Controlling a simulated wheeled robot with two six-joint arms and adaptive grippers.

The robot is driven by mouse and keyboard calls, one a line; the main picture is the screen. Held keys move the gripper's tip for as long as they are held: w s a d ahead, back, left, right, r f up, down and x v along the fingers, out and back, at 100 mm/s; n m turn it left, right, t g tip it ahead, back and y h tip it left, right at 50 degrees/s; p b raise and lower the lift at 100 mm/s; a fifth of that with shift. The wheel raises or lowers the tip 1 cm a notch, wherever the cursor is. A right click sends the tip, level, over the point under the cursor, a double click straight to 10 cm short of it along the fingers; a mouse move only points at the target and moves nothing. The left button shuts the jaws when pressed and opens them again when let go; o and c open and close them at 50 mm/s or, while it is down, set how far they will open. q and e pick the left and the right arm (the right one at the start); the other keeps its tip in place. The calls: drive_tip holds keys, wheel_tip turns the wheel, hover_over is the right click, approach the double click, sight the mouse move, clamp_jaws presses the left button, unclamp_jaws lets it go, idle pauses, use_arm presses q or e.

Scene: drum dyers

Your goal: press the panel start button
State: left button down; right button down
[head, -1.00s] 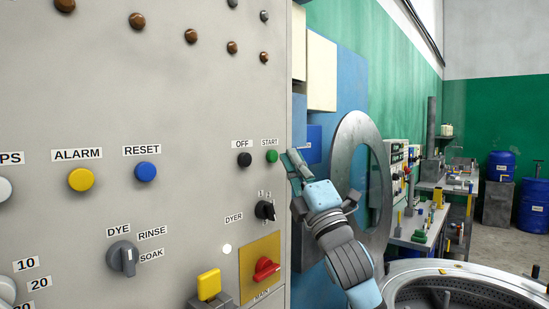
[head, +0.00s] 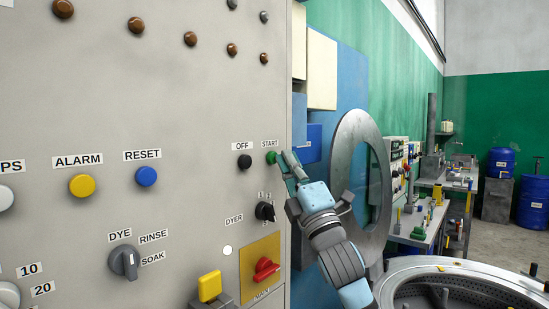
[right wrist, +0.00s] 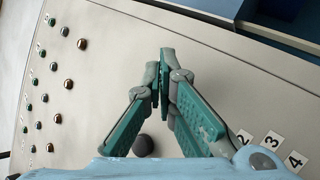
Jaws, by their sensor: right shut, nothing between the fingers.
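The green START button (head: 271,157) is on the upper right part of the grey panel (head: 190,90), under its START label and right of the black OFF button (head: 244,162). My right gripper (head: 281,157) is shut and empty. Its fingertips are at the right side of the green button and appear to touch it; whether the button is pushed in I cannot tell. In the right wrist view the closed fingertips (right wrist: 164,72) point at the panel face and hide the START button. A dark round button (right wrist: 143,145) shows beside the fingers. My left gripper is not in view.
Below START is a black DYER selector (head: 265,211), and lower a red MAIN switch (head: 266,268) on a yellow plate. Yellow ALARM (head: 82,186) and blue RESET (head: 146,176) buttons are further left. A round metal drum door (head: 365,170) stands open to the right.

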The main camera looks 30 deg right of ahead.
drive_tip(key=shift+w+p, duration=0.3)
drive_tip(key=shift+p, duration=0.05)
idle(0.6)
drive_tip(key=shift+s+d+b, duration=0.15)
drive_tip(key=shift+s+b, duration=0.3)
drive_tip(key=shift+s, duration=0.4)
drive_tip(key=s+b, duration=0.1)
drive_tip(key=s, duration=0.1)
drive_tip(key=s+d+b, duration=0.1)
drive_tip(key=s+b, duration=0.1)
drive_tip(key=shift+s+d, duration=0.2)
drive_tip(key=shift+s, duration=0.15)
